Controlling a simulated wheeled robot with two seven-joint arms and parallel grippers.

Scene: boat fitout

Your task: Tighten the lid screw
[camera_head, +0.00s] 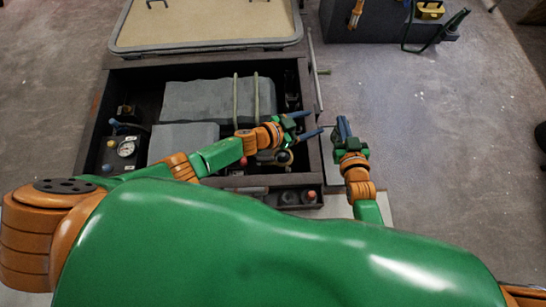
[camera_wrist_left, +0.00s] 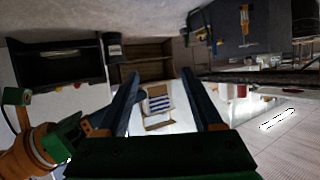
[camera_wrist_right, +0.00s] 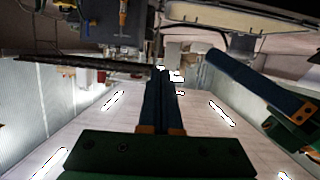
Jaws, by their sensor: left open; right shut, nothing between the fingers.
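The beige lid (camera_head: 205,22) with a grey rim stands raised behind the dark box (camera_head: 212,67); its edge also shows in the right wrist view (camera_wrist_right: 235,18). A thin rod (camera_head: 314,75) runs along the box's right side, with a small greenish piece (camera_head: 324,72) sticking out. I cannot make out a lid screw for certain. My left gripper (camera_head: 317,121) is open and empty at the box's right wall, its fingers apart in the left wrist view (camera_wrist_left: 160,74). My right gripper (camera_head: 343,120) is shut and empty, just right of the left one.
The box holds grey blocks (camera_head: 205,100) with two straps, a round gauge (camera_head: 126,149) and small fittings. A dark tool case (camera_head: 375,25) with yellow-handled tools stands at the back right. The grey floor right of the box is mostly clear.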

